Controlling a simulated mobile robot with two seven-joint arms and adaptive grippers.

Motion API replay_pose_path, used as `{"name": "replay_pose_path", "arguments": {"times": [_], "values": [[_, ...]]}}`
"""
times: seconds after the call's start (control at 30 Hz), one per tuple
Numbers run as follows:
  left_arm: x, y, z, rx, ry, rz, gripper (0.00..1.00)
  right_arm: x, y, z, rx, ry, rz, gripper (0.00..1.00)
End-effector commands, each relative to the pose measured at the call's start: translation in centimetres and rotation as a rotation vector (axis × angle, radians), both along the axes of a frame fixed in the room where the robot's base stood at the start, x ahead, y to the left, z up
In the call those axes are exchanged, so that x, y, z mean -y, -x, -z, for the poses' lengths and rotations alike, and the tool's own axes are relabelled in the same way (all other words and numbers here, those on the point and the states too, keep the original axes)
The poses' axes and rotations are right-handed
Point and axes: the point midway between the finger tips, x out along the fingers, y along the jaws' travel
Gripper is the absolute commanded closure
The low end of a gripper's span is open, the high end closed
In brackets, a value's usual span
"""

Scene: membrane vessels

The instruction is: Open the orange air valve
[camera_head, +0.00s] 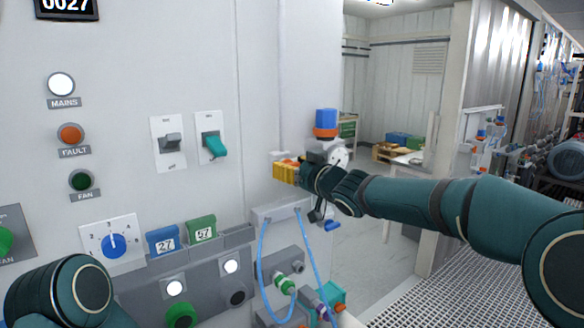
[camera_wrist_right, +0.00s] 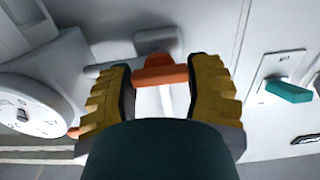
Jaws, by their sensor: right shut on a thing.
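The orange air valve handle (camera_wrist_right: 160,72) shows in the right wrist view between the two yellow fingers of my right gripper (camera_wrist_right: 162,88). The handle reaches across the gap between the fingers, and the gripper is shut on it. In the head view my right gripper (camera_head: 287,172) is at the right part of the grey panel, and only a little orange shows by its fingers. The valve body is mostly hidden by the gripper there. My left arm shows at the lower left of the head view, but its gripper is out of view.
A round white gauge (camera_wrist_right: 35,105) is close beside the gripper. A teal switch (camera_head: 214,146) is on the panel to its left. Below hang blue hoses (camera_head: 262,262) from a grey block. A blue and orange cap (camera_head: 326,122) stands just above the wrist.

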Motion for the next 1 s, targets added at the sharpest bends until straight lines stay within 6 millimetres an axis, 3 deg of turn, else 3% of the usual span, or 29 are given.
{"name": "replay_pose_path", "arguments": {"times": [0.37,1.0], "values": [[0.0,0.1,0.2,-0.002,0.000,0.002,0.53,0.0,0.0,0.0,0.084,0.116,0.000,0.82],[0.1,0.5,1.6,-0.012,0.002,0.009,0.53,-0.1,0.1,0.1,0.431,0.594,0.000,0.82]]}}
